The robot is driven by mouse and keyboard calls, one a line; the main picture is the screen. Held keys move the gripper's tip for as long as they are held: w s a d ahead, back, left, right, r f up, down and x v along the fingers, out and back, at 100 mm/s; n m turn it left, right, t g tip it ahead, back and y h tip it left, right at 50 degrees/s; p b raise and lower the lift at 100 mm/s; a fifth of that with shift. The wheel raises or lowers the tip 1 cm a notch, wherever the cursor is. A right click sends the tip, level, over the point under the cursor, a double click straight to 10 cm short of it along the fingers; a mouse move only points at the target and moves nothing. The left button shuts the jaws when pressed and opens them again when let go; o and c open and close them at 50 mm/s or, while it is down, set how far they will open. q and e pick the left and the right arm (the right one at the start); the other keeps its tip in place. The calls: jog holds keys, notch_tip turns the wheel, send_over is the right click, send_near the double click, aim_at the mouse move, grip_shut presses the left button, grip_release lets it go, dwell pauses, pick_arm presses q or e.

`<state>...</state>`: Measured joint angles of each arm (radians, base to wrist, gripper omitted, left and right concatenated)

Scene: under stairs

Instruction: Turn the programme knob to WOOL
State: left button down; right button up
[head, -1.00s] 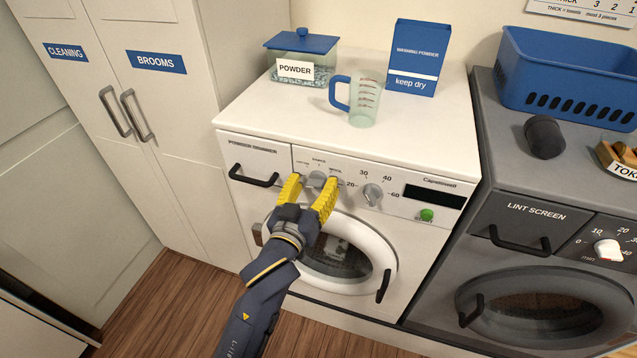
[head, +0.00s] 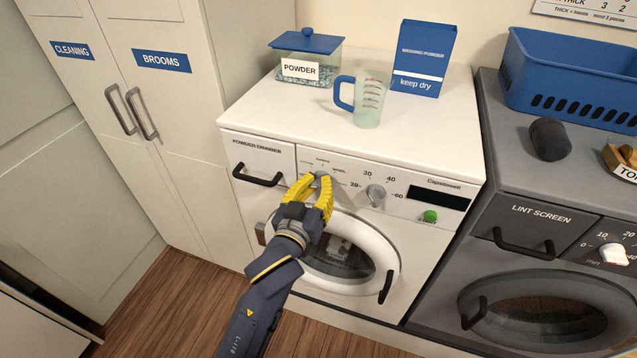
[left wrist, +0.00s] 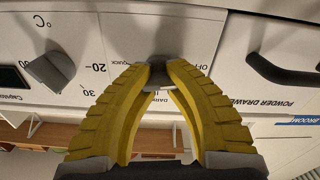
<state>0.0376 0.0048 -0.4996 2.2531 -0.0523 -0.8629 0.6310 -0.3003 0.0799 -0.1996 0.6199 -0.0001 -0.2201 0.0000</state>
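The programme knob (head: 319,176) is the grey left-hand knob on the white washing machine's (head: 400,260) panel. It is mostly covered by my left gripper (head: 314,181), whose yellow fingers come up from below with their tips closed in on it. The left wrist view shows the knob (left wrist: 160,74) between the two fingertips (left wrist: 161,72), one on each side. Small print surrounds the knob, but the WOOL mark and the knob's pointing direction cannot be read clearly. My right gripper is not in view.
The temperature knob (head: 376,195) sits just right of the gripper, with a green button (head: 430,216) farther along. The powder drawer handle (head: 258,178) juts out on the left. A measuring jug (head: 369,103), powder box (head: 308,62) and washing powder carton (head: 423,60) stand on top.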

pick_arm(q)
jog(key=shift+r, duration=0.3)
